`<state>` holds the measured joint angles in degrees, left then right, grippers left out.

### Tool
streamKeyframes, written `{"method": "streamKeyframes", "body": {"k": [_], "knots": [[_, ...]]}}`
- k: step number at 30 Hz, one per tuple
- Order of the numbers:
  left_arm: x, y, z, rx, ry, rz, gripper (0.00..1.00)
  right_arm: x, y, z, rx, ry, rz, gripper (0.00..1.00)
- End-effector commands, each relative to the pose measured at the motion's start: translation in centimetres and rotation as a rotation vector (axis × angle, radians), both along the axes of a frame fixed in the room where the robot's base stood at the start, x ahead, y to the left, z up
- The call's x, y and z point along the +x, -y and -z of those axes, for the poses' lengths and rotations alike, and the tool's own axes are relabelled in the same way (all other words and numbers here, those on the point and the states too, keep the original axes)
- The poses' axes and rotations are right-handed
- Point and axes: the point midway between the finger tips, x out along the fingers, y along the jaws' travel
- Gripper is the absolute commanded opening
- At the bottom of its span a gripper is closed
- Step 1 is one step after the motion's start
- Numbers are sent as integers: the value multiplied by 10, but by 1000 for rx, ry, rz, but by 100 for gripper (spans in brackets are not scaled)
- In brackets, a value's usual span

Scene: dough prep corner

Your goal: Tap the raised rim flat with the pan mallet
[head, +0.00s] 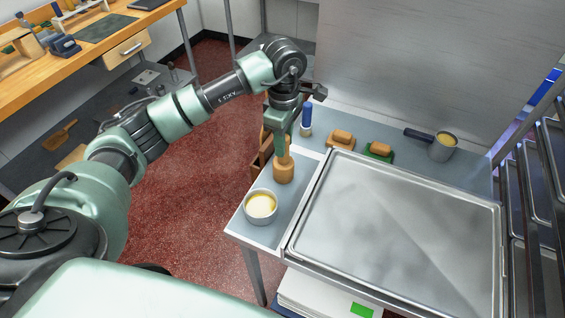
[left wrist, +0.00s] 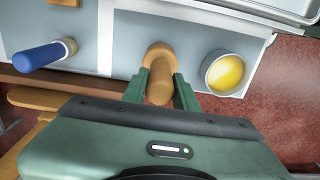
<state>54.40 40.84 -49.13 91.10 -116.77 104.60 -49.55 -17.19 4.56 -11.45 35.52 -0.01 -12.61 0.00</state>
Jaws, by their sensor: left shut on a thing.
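The wooden pan mallet (head: 284,172) is upright at the left part of the table, with its wide head down. My left gripper (head: 282,146) is shut on its handle from above. In the left wrist view the mallet (left wrist: 160,78) sits between the two green fingers. I cannot tell whether its head touches the table. The large metal sheet pan (head: 400,228) lies to the right of the mallet, apart from it. Its rim runs all round; no part clearly stands higher than the rest. My right gripper is not in view.
A bowl of yellow stuff (head: 261,207) stands close in front of the mallet. Behind are a blue-handled tool (head: 306,121), a brown block (head: 341,138), a green-based block (head: 379,150) and a saucepan (head: 440,148). A rack of trays (head: 540,180) borders the right side.

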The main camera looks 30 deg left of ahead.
Motion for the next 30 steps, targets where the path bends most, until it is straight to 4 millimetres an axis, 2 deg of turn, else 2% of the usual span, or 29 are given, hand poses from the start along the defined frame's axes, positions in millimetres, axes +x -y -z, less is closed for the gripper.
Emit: {"method": "streamKeyframes", "body": {"k": [11,24,30], "knots": [[0,0,-4,0,0,0,0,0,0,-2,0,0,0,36],[0,0,-34,0,2,0,0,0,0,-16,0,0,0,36],[0,0,-41,-1,1,-1,0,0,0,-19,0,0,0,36]]}}
